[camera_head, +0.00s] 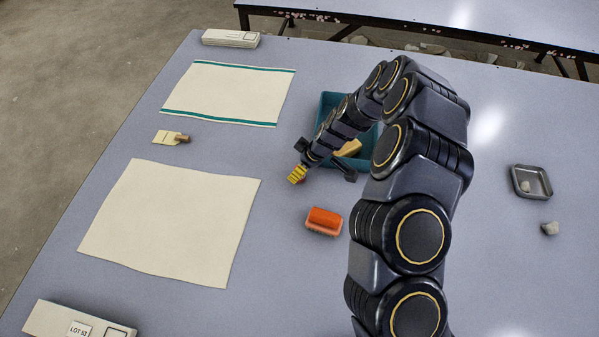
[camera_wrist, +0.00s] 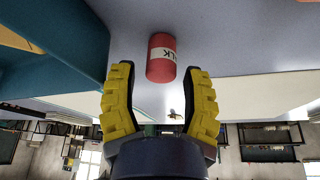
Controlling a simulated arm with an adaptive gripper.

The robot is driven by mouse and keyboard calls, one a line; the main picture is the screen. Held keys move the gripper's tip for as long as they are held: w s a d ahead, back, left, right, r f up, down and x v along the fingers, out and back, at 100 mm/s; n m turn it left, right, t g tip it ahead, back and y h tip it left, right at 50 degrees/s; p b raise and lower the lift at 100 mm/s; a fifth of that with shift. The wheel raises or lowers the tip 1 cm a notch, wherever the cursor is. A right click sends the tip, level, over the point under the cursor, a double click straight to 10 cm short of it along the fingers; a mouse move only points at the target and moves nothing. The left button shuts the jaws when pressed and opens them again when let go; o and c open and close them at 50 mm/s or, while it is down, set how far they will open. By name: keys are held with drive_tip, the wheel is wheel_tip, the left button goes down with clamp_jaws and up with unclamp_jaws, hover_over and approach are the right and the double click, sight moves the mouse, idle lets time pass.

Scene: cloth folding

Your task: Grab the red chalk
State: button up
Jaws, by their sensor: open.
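The red chalk is a short red cylinder (camera_wrist: 161,62) with a white label reading "LK" in the wrist view. It lies between and just beyond the two yellow fingertips of my gripper (camera_wrist: 161,72). The fingers are open, with a small gap showing on each side of the chalk. In the head view my gripper (camera_head: 298,174) is low over the table, and the chalk is mostly hidden behind it.
A teal bin (camera_head: 327,103) stands right behind my gripper, partly hidden by my arm. Two cream cloths (camera_head: 170,222) (camera_head: 230,92) lie left. A grey tray (camera_head: 531,183) and a stone (camera_head: 549,228) are far right.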

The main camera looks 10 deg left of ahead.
drive_tip(key=shift+x, duration=1.5)
clamp_jaws()
drive_tip(key=shift+s, duration=0.1)
drive_tip(key=shift+r, duration=0.1)
